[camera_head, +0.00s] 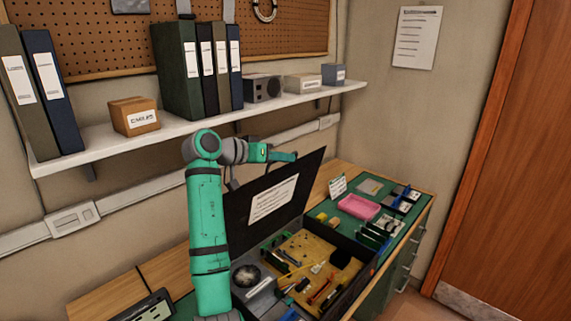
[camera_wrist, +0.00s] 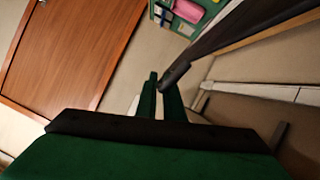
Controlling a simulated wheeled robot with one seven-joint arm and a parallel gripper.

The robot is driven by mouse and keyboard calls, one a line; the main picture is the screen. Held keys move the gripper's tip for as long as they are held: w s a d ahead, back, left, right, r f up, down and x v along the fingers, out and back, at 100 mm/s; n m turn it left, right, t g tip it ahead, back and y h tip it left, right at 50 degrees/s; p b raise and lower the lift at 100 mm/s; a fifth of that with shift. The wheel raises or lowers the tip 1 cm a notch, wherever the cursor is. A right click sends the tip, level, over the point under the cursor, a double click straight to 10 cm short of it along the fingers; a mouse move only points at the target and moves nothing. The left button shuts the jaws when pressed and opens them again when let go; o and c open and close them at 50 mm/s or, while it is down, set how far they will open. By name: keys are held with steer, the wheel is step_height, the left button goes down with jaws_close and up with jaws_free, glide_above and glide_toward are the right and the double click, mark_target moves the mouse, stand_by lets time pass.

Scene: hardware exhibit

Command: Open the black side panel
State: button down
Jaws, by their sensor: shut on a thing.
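The black side panel (camera_head: 240,207) stands raised, nearly upright and leaning back, along the rear of the open case (camera_head: 349,289). It carries a white label sheet. The case interior shows a yellowish board with cables and small parts. My gripper (camera_head: 285,156) is behind the panel's upper edge, close to it. In the wrist view, the dark panel (camera_wrist: 225,38) runs from the upper right down to my gripper (camera_wrist: 164,88). Its end lies at the green fingertips, and the jaws are shut on it. The exact contact is partly hidden.
A shelf (camera_head: 120,139) with binders and small boxes runs along the wall above my arm. A pink tray (camera_head: 359,207) and small parts lie on the green mat right of the case. A wooden door (camera_head: 510,170) is at the far right.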

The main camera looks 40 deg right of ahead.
steer(key=shift+w+d+f, duration=0.1)
steer(key=shift+w, duration=0.05)
steer(key=shift+s+d, duration=0.25)
steer(key=shift+s, duration=0.05)
steer(key=c, duration=2.2)
jaws_free()
steer(key=shift+w, duration=0.1)
steer(key=shift+w+a, duration=0.2)
steer(key=shift+a, duration=0.15)
steer(key=v, duration=1)
steer(key=shift+a, duration=0.25)
